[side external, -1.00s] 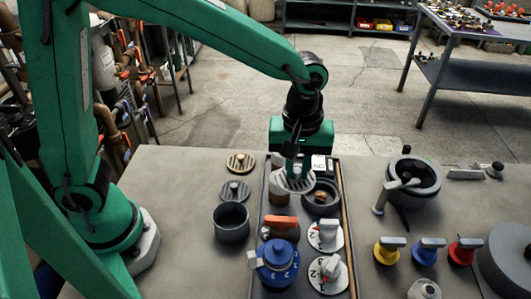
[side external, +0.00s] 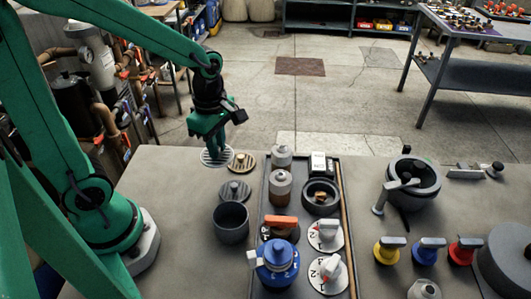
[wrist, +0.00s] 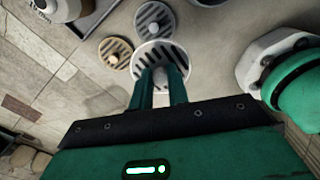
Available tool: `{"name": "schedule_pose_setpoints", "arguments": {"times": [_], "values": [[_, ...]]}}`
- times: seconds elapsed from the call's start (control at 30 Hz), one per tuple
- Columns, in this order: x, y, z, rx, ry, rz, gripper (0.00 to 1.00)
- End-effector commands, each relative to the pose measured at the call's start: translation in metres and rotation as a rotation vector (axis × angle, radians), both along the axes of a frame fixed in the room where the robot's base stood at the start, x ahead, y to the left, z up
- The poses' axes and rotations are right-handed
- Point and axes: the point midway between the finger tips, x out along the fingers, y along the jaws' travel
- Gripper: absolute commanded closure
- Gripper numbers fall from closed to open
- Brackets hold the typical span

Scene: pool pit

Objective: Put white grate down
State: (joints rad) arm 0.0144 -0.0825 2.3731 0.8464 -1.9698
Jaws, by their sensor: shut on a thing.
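The white slotted round grate (side external: 212,161) is under my gripper (side external: 216,147) near the table's back edge, left of the tray. My gripper is shut on it. In the wrist view the white grate (wrist: 178,52) lies past the two green fingertips (wrist: 160,76), which close at its middle. It looks level; I cannot tell whether it touches the table. A tan grate (side external: 236,166) lies just to its right, and a dark grey grate (side external: 228,192) lies nearer the camera. Both also show in the wrist view, tan (wrist: 108,46) and grey (wrist: 146,14), close beside the white one.
A dark cup (side external: 231,233) stands in front of the grey grate. The dark tray (side external: 346,230) holds jars, a black ring, dials and a blue valve. Bare table (side external: 170,185) lies left of the grates. The table's back edge is close behind the white grate.

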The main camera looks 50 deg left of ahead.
Motion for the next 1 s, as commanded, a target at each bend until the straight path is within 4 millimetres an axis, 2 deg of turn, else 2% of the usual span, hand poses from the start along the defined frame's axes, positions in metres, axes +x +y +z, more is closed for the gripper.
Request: {"name": "schedule_pose_setpoints", "arguments": {"times": [0.2,0.37,1.0], "values": [[0.000,0.002,-0.001,0.000,0.000,0.005,1.00],[0.002,0.012,-0.007,0.000,0.003,0.007,1.00],[0.017,0.096,-0.059,0.001,0.003,0.007,1.00]]}}
